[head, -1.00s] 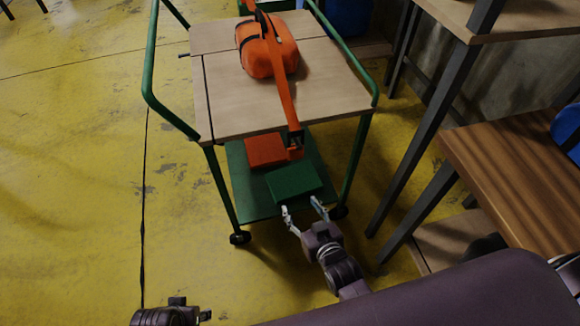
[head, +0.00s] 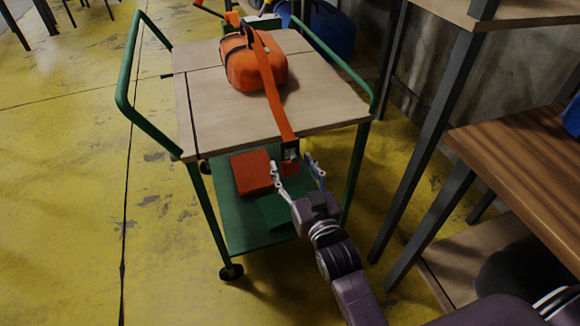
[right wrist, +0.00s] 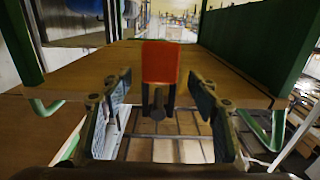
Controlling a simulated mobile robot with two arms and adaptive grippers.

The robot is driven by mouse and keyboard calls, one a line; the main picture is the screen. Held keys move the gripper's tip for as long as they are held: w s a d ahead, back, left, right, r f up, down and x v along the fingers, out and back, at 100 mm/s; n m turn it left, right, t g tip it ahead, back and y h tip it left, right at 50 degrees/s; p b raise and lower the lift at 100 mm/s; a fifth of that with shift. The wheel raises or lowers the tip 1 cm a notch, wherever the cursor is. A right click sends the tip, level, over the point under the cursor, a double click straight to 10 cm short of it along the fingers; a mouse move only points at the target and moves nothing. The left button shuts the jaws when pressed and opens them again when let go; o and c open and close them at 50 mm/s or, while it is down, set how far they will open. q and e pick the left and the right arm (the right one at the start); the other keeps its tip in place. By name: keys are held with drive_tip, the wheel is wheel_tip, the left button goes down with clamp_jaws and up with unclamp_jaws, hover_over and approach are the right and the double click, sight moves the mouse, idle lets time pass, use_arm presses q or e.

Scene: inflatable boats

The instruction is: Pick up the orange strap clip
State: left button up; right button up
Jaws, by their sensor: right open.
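An orange strap (head: 270,85) runs from an orange bag (head: 250,65) over the cart top and hangs past its near edge. The strap's end with the clip (head: 291,153) hangs just below that edge; it looks orange with dark parts. My right gripper (head: 295,170) is open, its fingers on either side of the clip's lower end in the picture. In the right wrist view the orange strap end (right wrist: 161,62) is centred between and beyond the open fingers (right wrist: 160,98), with dark prongs below it. I see no contact. My left gripper is out of view.
The green-framed cart (head: 270,130) has a wooden top and a green lower shelf (head: 232,220). A wooden table (head: 530,165) stands at right. Yellow floor (head: 70,200) at left is clear.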

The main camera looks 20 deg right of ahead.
drive_tip(key=w, duration=0.2)
drive_tip(key=shift+w, duration=0.3)
drive_tip(key=c, duration=1.4)
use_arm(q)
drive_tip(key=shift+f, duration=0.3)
use_arm(e)
drive_tip(key=shift+o, duration=0.2)
drive_tip(key=shift+r+p, duration=0.3)
drive_tip(key=shift+r, duration=0.15)
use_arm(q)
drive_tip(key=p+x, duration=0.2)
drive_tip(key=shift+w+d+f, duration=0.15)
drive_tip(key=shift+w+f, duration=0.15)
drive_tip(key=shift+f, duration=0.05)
use_arm(e)
drive_tip(key=s, duration=1.8)
drive_tip(key=shift+d, duration=0.3)
